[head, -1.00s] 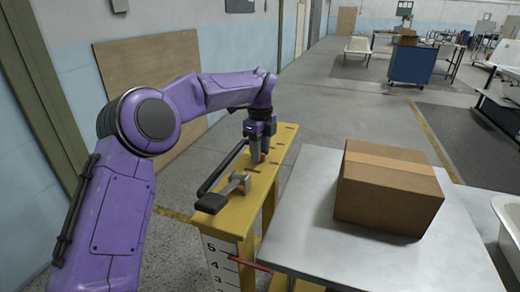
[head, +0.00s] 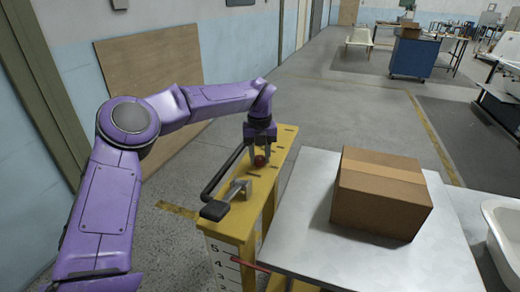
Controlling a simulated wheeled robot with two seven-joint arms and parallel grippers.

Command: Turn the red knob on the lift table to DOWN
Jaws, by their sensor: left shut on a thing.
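The red knob (head: 260,161) sits on top of the yellow post of the lift table (head: 226,227). My left gripper (head: 260,158) points down at it, with a finger on each side of the knob, and is shut on it. Part of the knob is hidden by the fingers. Small dark marks show on the yellow top around the knob, but their words are too small to read. My right gripper is not in view.
A black-handled lever (head: 216,209) lies on the yellow top nearer to me. A cardboard box (head: 380,205) stands on the grey metal tabletop (head: 300,215) to the right. A white tub (head: 503,235) is at the right edge. A blue cabinet (head: 413,58) stands far back.

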